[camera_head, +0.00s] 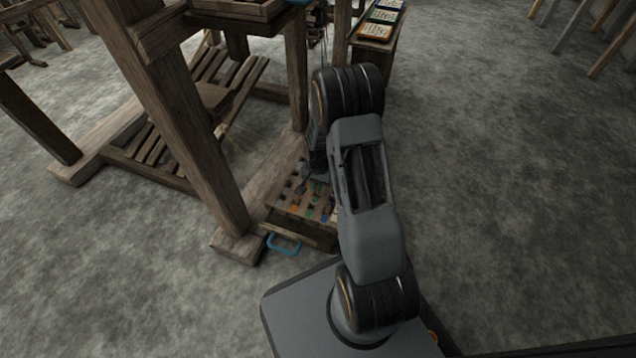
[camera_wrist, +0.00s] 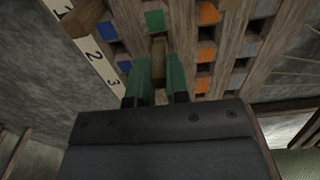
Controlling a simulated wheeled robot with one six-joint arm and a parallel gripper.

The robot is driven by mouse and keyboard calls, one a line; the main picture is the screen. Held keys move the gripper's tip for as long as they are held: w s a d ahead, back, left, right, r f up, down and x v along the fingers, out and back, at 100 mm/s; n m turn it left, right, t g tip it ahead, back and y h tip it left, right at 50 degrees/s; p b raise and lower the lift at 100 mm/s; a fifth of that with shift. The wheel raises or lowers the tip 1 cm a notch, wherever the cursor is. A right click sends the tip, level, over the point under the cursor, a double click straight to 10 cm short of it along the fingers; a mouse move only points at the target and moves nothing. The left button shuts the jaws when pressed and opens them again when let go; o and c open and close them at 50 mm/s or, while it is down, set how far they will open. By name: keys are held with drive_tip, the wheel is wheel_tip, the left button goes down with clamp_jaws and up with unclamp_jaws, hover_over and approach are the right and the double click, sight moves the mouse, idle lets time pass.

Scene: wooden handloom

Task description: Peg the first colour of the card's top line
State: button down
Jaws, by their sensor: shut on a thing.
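My gripper (camera_wrist: 158,85) shows two green fingers in the wrist view, shut on a narrow brown wooden piece (camera_wrist: 158,48), probably a peg. They are over a slatted wooden board (camera_wrist: 184,25) with rows of coloured squares. A green square (camera_wrist: 154,20) lies just beyond the held piece. Blue squares (camera_wrist: 105,31) are to its left, and orange squares (camera_wrist: 208,15) to its right. A pale strip (camera_wrist: 95,62) with numbers 1, 2 and 3 runs along the left. In the head view the board (camera_head: 290,200) is low beside the loom, partly hidden by my arm. Whether the piece touches the board is unclear.
Several cards (camera_head: 385,15) lie on a stand at the top; their writing is unreadable. A brown block (camera_wrist: 87,17) sits by the numbered strip. A blue handle (camera_head: 284,244) is at the board's front.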

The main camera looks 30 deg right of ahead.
drive_tip(key=shift+f+b, duration=0.4)
drive_tip(key=shift+f, duration=0.45)
drive_tip(key=c, duration=1)
unclamp_jaws()
drive_tip(key=shift+c, duration=0.2)
drive_tip(key=shift+r, duration=0.1)
wheel_tip(320, 180, up, 14)
drive_tip(key=p, duration=0.6)
